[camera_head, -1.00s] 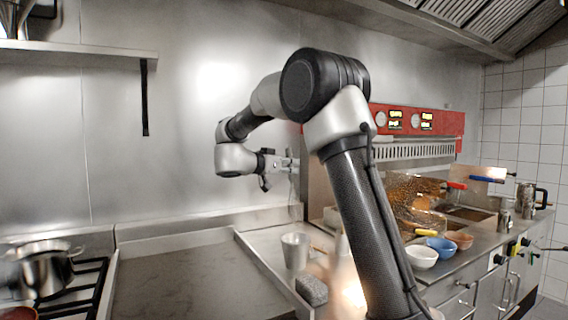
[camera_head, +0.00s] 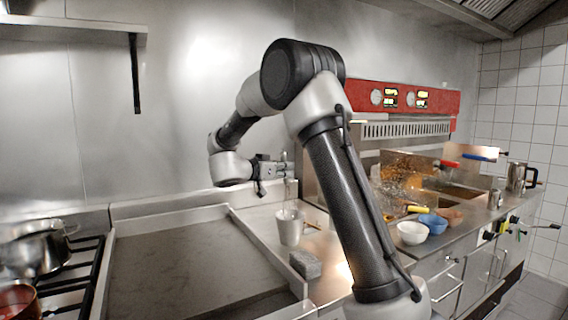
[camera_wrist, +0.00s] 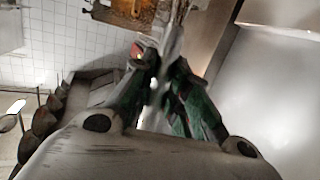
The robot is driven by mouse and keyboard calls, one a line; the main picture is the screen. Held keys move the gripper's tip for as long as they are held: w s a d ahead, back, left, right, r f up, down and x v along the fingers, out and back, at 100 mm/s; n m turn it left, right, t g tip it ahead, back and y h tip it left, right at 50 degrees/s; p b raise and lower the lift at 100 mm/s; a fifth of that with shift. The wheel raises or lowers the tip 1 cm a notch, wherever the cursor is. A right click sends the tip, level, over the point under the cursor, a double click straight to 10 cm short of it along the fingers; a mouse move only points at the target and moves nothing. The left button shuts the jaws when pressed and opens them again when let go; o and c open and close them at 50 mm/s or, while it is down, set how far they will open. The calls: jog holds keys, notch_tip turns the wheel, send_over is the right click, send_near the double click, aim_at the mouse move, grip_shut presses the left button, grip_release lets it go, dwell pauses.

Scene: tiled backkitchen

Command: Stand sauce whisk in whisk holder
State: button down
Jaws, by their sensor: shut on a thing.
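My gripper (camera_head: 284,168) is above the back counter, pointing right, shut on the sauce whisk (camera_head: 287,194). The whisk is thin and pale and hangs roughly upright below the fingers. Its lower end reaches the mouth of a light metal cup, the whisk holder (camera_head: 289,232). I cannot tell how far inside the rim it is. In the wrist view the dark green fingers of my gripper (camera_wrist: 160,82) close around the thin grey whisk (camera_wrist: 172,45), blurred. The holder cannot be made out there.
A grey sponge-like block (camera_head: 305,265) lies in front of the holder. A white bowl (camera_head: 411,233) and a blue bowl (camera_head: 433,224) stand to the right, near the fryer baskets (camera_head: 398,180). The flat griddle (camera_head: 185,260) at left is clear. A pot (camera_head: 38,252) sits on the stove.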

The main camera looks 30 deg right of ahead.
jog(key=shift+f, duration=2.05)
jog(key=c, duration=1.3)
grip_release()
jog(key=shift+a, duration=0.1)
jog(key=v, duration=1.2)
